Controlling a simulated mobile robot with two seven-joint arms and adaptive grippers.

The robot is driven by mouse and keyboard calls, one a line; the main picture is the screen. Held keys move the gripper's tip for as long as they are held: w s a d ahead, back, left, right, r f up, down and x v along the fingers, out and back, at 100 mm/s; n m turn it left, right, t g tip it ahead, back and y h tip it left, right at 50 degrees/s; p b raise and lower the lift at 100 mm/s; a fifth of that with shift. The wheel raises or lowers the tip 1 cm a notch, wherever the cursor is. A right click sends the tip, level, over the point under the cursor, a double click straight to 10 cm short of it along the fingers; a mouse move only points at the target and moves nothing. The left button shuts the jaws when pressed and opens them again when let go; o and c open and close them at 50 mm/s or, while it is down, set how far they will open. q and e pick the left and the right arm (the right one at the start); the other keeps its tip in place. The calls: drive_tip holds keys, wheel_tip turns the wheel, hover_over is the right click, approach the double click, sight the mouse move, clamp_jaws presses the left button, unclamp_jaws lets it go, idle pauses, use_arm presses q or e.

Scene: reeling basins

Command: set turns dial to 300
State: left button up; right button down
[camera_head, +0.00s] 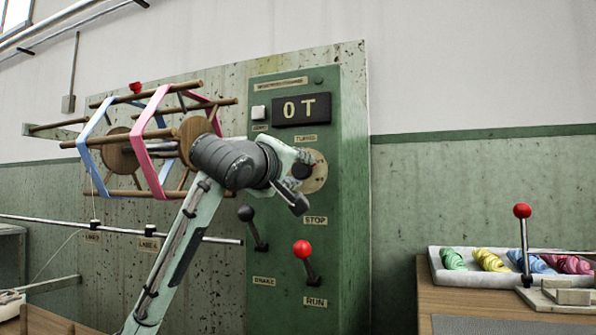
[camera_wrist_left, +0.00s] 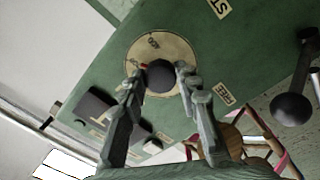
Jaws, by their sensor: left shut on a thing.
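The turns dial is a pale round plate (camera_head: 318,172) on the green control panel, below the TURNS label; its numbers are too small to read surely. In the left wrist view the plate (camera_wrist_left: 150,45) surrounds a dark round knob (camera_wrist_left: 160,76) with a red mark at its edge. My left gripper (camera_head: 300,174) is at the dial and hides part of it. In the wrist view its two fingers (camera_wrist_left: 160,84) stand on either side of the knob and are shut on it. My right gripper is not in view.
Below the dial are a black-knobbed lever (camera_head: 246,214) and a red-knobbed lever (camera_head: 302,250) by the RUN label. A wooden reel (camera_head: 150,140) with blue and pink bands is left of the panel. At right, a tray (camera_head: 440,270) holds coloured skeins on a table.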

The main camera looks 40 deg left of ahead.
use_arm(q)
drive_tip(key=o, duration=1.2)
drive_tip(key=shift+c, duration=0.2)
drive_tip(key=v, duration=1.2)
